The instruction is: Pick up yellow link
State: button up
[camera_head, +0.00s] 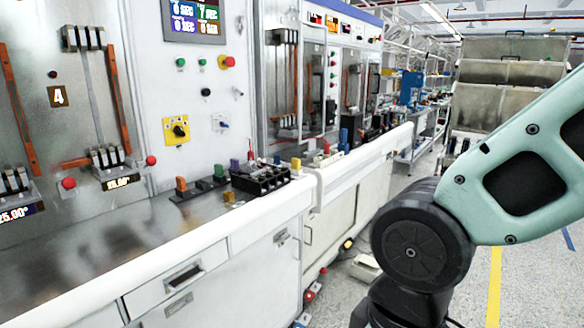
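A small yellow piece (296,163) stands at the right end of the bench, by the right side of a black breaker block (262,181). A duller brownish-yellow block (229,197) lies in front of the breaker. Both are small, and I cannot tell for sure which is the yellow link. Orange (181,184), green (219,171) and purple (234,166) pieces stand in a row to the left of the breaker. My arm fills the right side, apart from the bench. My gripper is out of view.
The steel bench top (90,235) is clear at the left, with a white front edge. A test panel with a yellow switch plate (176,130) rises behind. A second bench (365,160) continues to the right. Several small things lie on the floor by the cabinets.

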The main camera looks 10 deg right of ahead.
aim_at(296, 163)
jog(key=i+l+u, duration=0.1)
jog(key=u, duration=0.8)
jog(key=i+l+u, duration=0.25)
jog(key=l+u, duration=0.2)
jog(key=l, duration=0.3)
jog(key=i+l+u, duration=0.1)
jog(key=l+u, duration=0.15)
jog(key=l, duration=0.15)
jog(key=l+u, duration=0.2)
jog(key=l, duration=0.25)
jog(key=i, duration=0.05)
